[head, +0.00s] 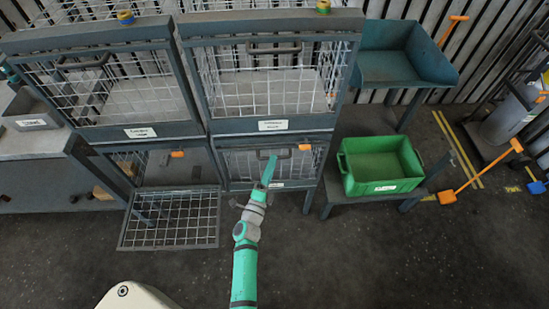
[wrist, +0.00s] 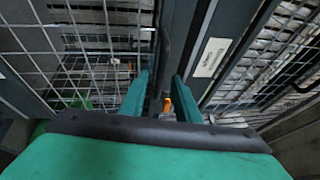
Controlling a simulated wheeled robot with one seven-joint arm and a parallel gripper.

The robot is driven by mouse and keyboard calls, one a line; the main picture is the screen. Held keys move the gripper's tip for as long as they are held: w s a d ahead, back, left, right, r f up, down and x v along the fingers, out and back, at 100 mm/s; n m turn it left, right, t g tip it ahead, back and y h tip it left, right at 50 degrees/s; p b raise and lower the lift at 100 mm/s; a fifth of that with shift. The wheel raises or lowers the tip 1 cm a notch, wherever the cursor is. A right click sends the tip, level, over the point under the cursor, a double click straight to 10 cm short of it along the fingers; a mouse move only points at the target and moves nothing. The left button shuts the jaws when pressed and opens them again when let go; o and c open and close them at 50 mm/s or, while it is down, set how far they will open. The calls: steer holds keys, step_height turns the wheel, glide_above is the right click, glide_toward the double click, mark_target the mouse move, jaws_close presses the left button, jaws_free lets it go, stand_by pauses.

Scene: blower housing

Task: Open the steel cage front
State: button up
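The steel cage stack has two upper and two lower cages with wire fronts. The lower right cage front (head: 240,163) is closed, with a dark handle bar (head: 283,154) near its top and an orange latch (head: 305,147) at its upper right. My gripper (head: 271,160) is at this handle. In the wrist view my gripper (wrist: 164,76) has its two green fingers apart, and the dark handle bar (wrist: 164,40) appears between their tips; contact cannot be told. An orange part (wrist: 167,104) shows beyond. The lower left front (head: 170,222) hangs folded outward, open.
The upper cage fronts (head: 110,92) are closed. A green bin (head: 382,165) stands on a low bench to the right, below a blue-grey tray (head: 400,62). A grey bench (head: 35,145) is at the left. The front floor is clear.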

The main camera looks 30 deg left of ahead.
steer(key=shift+x, duration=1.6)
jaws_close()
